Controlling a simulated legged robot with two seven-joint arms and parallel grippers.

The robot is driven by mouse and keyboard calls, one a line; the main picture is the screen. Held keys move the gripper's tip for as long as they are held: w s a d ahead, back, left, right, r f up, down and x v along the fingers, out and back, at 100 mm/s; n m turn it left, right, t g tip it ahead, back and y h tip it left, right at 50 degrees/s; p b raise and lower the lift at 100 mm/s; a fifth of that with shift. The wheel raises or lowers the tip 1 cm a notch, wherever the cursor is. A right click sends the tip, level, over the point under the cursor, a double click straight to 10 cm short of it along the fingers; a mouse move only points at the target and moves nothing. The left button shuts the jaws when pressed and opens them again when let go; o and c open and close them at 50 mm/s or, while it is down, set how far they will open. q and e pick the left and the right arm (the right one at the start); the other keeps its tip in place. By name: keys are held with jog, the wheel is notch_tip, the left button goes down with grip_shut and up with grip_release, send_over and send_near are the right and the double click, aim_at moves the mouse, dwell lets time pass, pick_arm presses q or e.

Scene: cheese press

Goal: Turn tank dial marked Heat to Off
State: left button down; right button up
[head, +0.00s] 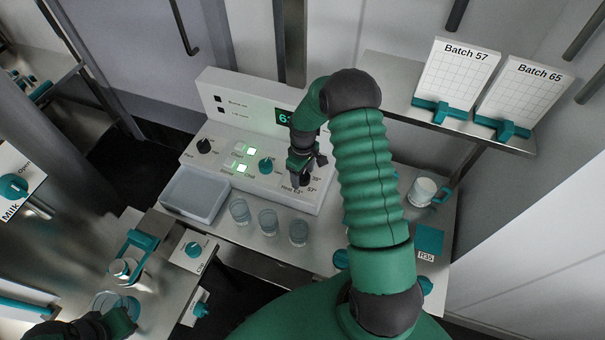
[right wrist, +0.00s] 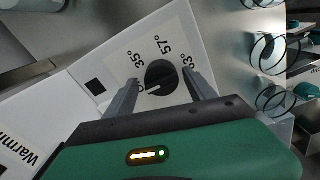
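A white control panel (head: 225,180) stands on the table in the head view. In the right wrist view a round black dial (right wrist: 160,77) has marks 35°, 57° and 63° around it; its white pointer line points lower left, to a mark partly hidden by a finger. My right gripper (right wrist: 161,80) is open, its two fingers on either side of this dial; I cannot tell whether they touch it. In the head view my right gripper (head: 303,172) covers that dial. Another black dial (head: 204,146) and a teal dial (head: 266,165) are to its left. My left gripper (head: 115,325) is low at the left.
Several glass beakers (head: 268,222) stand in front of the panel, beside a grey tray (head: 194,194). A shelf (head: 400,100) with Batch cards is above. More teal dials (head: 193,250) are on the left side.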

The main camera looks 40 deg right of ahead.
aim_at(303, 173)
notch_tip(303, 173, up, 17)
jog(key=shift+f, duration=0.15)
dwell(0.5)
jog(key=s+a+m+t, duration=0.1)
jog(key=s+a, duration=0.5)
jog(key=a, duration=0.4)
jog(key=s+a+m+t, duration=0.1)
jog(key=s+a, duration=0.5)
jog(key=a, duration=0.4)
jog(key=shift+s+a+m+t, duration=0.25)
jog(key=shift+a+m+t, duration=0.05)
jog(key=shift+a, duration=0.1)
jog(key=shift+d, duration=0.1)
